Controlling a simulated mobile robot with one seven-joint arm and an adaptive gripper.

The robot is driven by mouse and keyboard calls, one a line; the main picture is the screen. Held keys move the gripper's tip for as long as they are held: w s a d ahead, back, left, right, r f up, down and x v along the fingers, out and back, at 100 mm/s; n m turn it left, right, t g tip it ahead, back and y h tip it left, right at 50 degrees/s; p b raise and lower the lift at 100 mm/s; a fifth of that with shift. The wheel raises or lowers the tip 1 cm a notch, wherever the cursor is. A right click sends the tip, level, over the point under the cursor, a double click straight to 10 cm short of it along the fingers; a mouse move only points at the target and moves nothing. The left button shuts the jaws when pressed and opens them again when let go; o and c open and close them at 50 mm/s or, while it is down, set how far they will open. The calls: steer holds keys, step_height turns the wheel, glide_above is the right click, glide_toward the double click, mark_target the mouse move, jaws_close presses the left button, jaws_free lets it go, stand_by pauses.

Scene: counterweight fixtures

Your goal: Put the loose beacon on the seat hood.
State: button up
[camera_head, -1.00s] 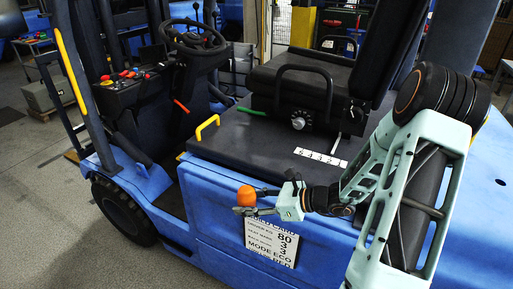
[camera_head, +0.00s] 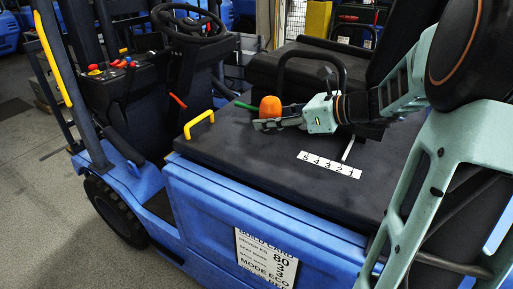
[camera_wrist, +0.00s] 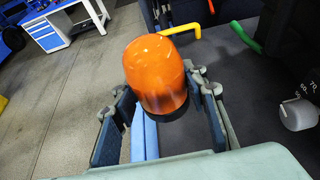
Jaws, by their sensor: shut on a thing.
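The orange beacon (camera_head: 270,106) has a domed lens and a dark base. My gripper (camera_head: 267,124) is shut on it, and it sits upright between the two fingers. In the wrist view the beacon (camera_wrist: 157,75) stands between the finger pads, its lens above them. The seat hood (camera_head: 235,148) is the dark flat cover in front of the seat, on the blue truck body. The beacon is over the hood's rear part in the head view; whether its base touches the hood I cannot tell.
A yellow handle (camera_head: 199,124) stands at the hood's left edge. A white numbered strip (camera_head: 330,165) lies on the hood. The black seat (camera_head: 330,72) with its bar is behind. A green lever (camera_head: 245,106) is close to the beacon. The hood's front left is clear.

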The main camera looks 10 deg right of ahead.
steer(key=w+a+f, duration=0.4)
steer(key=w, duration=0.4)
glide_above(241, 145)
steer(key=f, duration=0.5)
steer(key=shift+s+d, duration=0.15)
steer(key=shift+s, duration=0.25)
steer(key=shift+w+f, duration=0.35)
steer(key=shift+f, duration=1.55)
steer(key=shift+f, duration=0.15)
steer(key=o, duration=1.3)
steer(key=shift+c, duration=0.2)
